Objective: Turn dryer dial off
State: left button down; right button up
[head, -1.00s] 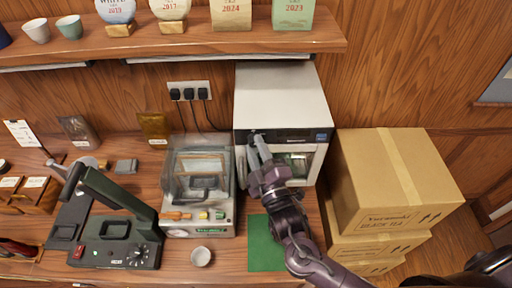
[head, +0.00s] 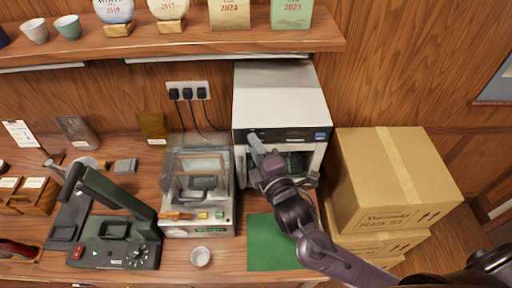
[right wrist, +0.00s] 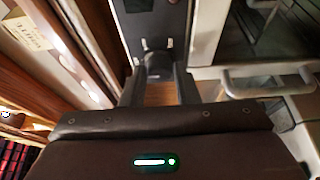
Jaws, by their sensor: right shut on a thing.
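The dryer (head: 281,95) is a white box with a dark front panel and a glass window, standing at the back of the bench. My right gripper (head: 257,146) is at the upper left of its front. In the right wrist view, the gripper (right wrist: 158,82) is shut on a dark round dial (right wrist: 158,64) on the dryer's dark control panel (right wrist: 150,25), one finger on each side. In the head view the fingers hide the dial, and its setting cannot be read. My left gripper is not in view.
A clear-lidded machine (head: 197,190) stands just left of the dryer. Cardboard boxes (head: 385,180) are stacked to its right. A door handle (right wrist: 265,85) is close to the right finger.

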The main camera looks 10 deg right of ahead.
dwell(0.3)
jog(key=o, duration=1)
jog(key=shift+c, duration=0.2)
jog(key=s+d+b, duration=0.1)
jog(key=s+b, duration=0.2)
jog(key=s, duration=0.4)
jog(key=shift+s+d, duration=0.2)
jog(key=shift+s, duration=0.1)
